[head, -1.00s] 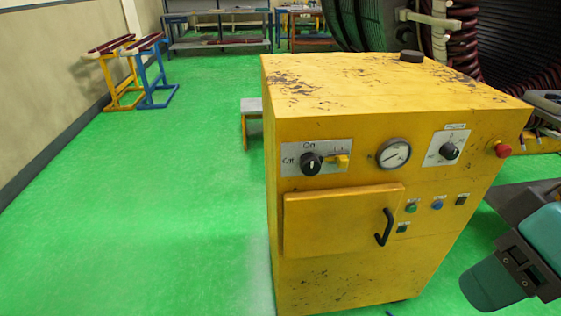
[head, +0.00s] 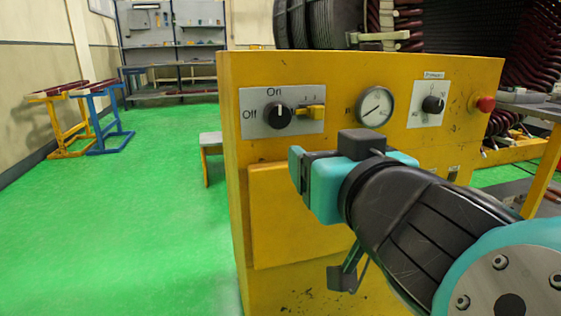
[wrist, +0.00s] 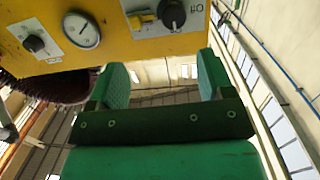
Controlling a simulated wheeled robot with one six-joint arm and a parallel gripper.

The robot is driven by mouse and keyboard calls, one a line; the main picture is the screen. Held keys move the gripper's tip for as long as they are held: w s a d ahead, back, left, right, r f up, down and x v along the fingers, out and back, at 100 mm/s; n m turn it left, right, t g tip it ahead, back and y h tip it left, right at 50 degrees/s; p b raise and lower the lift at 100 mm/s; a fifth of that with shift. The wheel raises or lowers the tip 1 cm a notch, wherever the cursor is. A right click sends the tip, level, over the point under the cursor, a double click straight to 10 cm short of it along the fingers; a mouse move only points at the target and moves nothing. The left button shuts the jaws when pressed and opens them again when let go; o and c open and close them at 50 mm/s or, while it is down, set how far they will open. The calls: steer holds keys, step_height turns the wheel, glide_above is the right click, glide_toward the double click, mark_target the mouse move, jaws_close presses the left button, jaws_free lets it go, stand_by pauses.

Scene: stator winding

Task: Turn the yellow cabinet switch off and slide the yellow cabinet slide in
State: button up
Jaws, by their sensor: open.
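The yellow cabinet (head: 350,75) fills the middle of the head view. Its black rotary switch (head: 279,116) sits on a grey plate marked "On" above and "Off" at left; its pointer appears to be up toward "On". The yellow slide (head: 312,112) is just right of the switch, on the same plate. Both show upside down at the top of the wrist view, the switch (wrist: 172,14) beside the slide (wrist: 140,18). My gripper (head: 298,168) is open and empty, in front of the cabinet and lower in the picture than the switch, touching neither control.
A round gauge (head: 375,107), another black knob (head: 433,104) and a red button (head: 486,104) are on the same face, to the right. The cabinet door (head: 285,225) is below, partly hidden by my arm. Green floor (head: 160,220) is free at left.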

steer(key=a, duration=0.1)
steer(key=t+p, duration=0.1)
steer(key=p, duration=1.1)
glide_toward(280, 120)
steer(key=shift+y, duration=0.4)
steer(key=x, duration=0.8)
steer(key=shift+w+d, duration=0.15)
steer(key=shift+w, duration=0.2)
steer(key=shift+w+a+f, duration=0.1)
steer(key=shift+w+a, duration=0.1)
steer(key=shift+w, duration=0.4)
steer(key=c, duration=0.9)
